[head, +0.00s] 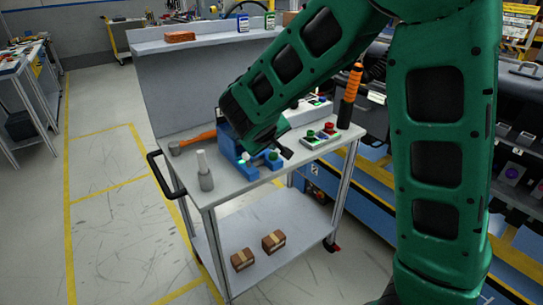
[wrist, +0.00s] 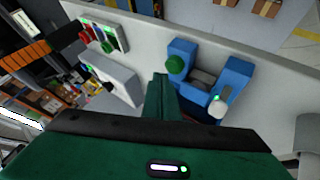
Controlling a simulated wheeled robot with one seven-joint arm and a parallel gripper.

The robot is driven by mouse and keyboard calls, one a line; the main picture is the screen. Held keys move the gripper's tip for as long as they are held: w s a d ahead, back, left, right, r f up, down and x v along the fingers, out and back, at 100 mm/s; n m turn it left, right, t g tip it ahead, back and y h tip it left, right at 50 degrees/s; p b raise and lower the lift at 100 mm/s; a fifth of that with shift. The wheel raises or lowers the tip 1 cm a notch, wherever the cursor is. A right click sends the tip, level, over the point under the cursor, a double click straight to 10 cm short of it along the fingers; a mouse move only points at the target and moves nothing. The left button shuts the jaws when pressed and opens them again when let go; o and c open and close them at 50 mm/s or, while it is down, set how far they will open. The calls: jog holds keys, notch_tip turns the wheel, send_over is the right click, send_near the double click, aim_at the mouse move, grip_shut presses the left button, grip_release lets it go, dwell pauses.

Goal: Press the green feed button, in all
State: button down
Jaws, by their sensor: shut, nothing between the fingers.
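A blue fixture (head: 232,148) stands on the cart top, with a round green button (head: 273,155) on one side. In the wrist view the blue fixture (wrist: 236,72) shows the green button (wrist: 175,64) on one block and a small green light on the other. A grey control box (head: 320,138) beside it carries a green button (head: 310,134) and a red one (head: 329,127). I cannot tell by label which green button is the feed button. My gripper (wrist: 161,78) is shut and empty, its tip appearing near the fixture's green button; contact cannot be told.
Two brown boxes lie on the lower shelf (head: 295,225). A raised back panel stands behind.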

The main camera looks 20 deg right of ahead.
aim_at(273, 157)
jog(key=shift+f, duration=0.2)
jog(key=shift+f, duration=0.2)
jog(key=shift+f, duration=0.5)
dwell(1.0)
jog(key=shift+r, duration=0.95)
jog(key=shift+r, duration=2.5)
